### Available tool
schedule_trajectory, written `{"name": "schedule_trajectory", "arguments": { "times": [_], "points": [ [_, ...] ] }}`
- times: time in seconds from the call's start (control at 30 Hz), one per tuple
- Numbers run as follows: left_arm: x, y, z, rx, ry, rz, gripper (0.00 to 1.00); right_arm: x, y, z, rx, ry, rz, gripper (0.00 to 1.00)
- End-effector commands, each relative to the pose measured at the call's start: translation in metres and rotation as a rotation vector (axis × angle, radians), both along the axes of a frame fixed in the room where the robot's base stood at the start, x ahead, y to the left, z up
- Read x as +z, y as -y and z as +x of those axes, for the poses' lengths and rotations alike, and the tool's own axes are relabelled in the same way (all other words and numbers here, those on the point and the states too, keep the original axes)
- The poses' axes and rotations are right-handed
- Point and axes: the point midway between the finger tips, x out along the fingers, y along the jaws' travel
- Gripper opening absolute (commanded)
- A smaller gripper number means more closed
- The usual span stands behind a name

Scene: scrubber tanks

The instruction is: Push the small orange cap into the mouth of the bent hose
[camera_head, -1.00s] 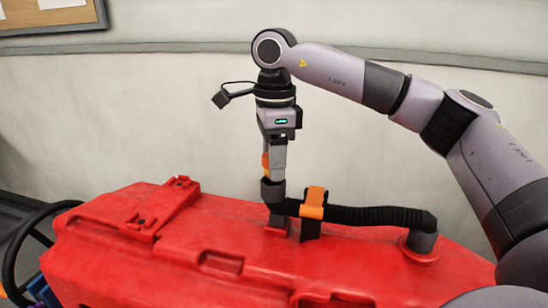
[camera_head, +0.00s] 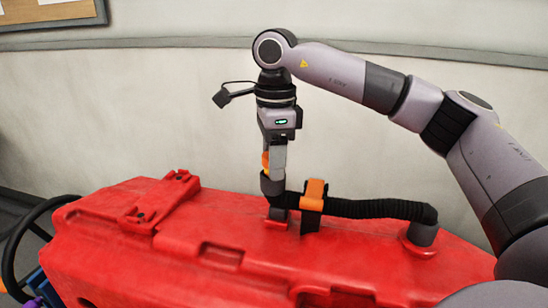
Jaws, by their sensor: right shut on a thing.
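The small orange cap (camera_head: 265,160) shows at the left side of my right gripper's fingers, mostly hidden by them. My right gripper (camera_head: 272,165) points straight down and is shut on the cap. The black bent hose (camera_head: 370,209) lies along the top of the red tank. My left gripper is out of view.
A black strap with an orange clip (camera_head: 314,194) holds the hose just right of its mouth. A black steering wheel (camera_head: 10,255) is at the left.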

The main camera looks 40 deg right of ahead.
Motion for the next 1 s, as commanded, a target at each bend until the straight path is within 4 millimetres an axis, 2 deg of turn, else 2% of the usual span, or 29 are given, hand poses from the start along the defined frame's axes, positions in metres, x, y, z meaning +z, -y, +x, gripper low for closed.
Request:
{"name": "schedule_trajectory", "arguments": {
  "times": [0.03, 0.53, 1.0],
  "points": [
    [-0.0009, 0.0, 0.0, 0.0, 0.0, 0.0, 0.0, -0.0075, 0.0, -0.0012, 0.0, -0.014, -0.006, 0.16],
    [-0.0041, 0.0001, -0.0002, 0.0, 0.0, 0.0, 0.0, -0.0141, -0.0006, -0.002, 0.003, -0.02, -0.007, 0.16],
    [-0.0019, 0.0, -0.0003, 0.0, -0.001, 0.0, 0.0, -0.0123, -0.001, -0.002, 0.004, -0.02, -0.006, 0.16]
  ]
}}
